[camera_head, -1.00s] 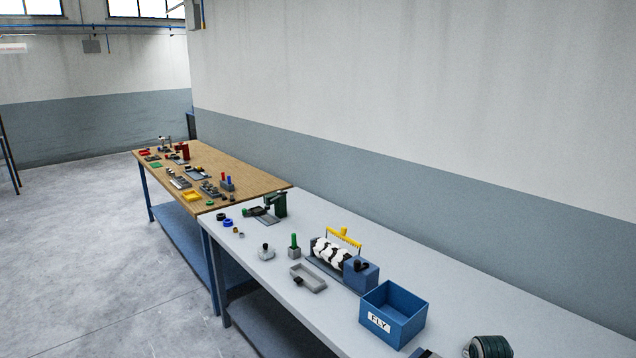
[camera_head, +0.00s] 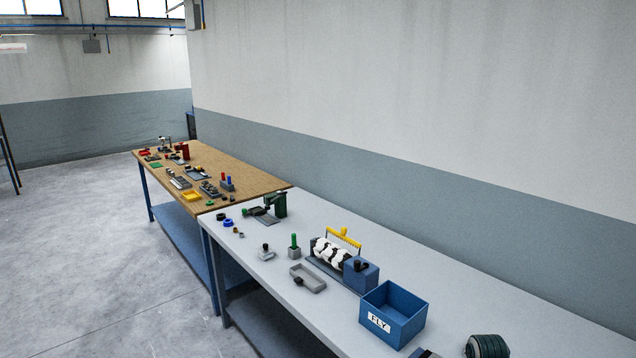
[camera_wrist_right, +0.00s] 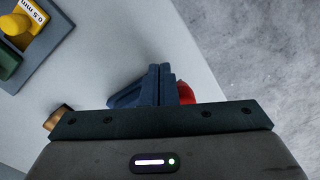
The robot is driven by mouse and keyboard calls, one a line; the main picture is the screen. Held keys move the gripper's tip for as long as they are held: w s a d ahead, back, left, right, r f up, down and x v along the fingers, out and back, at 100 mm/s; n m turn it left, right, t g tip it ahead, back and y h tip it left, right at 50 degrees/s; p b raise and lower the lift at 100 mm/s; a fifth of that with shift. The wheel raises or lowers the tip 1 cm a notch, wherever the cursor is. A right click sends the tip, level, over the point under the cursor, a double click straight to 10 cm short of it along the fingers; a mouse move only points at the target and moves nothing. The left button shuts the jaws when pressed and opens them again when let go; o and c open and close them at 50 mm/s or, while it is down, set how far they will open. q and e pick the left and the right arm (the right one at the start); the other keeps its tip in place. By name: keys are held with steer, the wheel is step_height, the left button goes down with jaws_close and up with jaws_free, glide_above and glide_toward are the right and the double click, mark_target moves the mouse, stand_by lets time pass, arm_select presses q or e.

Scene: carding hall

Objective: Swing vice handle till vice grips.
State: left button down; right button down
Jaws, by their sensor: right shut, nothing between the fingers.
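In the head view a dark green upright device (camera_head: 279,205) stands at the far end of the grey bench, with a darker part reaching left. It is too small to tell whether it is the vice, and I make out no vice handle. In the right wrist view my right gripper (camera_wrist_right: 160,86) has its dark blue fingers together, with nothing between them. A red object (camera_wrist_right: 186,92) shows just right of the fingers, partly hidden; I cannot tell whether they touch. My left gripper is in neither view.
The right wrist view shows a yellow knob (camera_wrist_right: 16,31) on a grey base and a brass-coloured piece (camera_wrist_right: 55,117). The grey bench (camera_head: 480,285) holds a blue box (camera_head: 397,310) labelled FLY and a grey tray (camera_head: 308,280). A wooden bench (camera_head: 240,176) with several small items adjoins it.

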steer(key=shift+w+a+r, duration=0.1)
steer(key=shift+w+a, duration=0.2)
stand_by(0.7)
steer(key=shift+s+d+p, duration=0.35)
steer(key=shift+s+d, duration=0.3)
steer(key=shift+d, duration=0.1)
stand_by(0.5)
step_height(320, 180, up, 7)
stand_by(0.8)
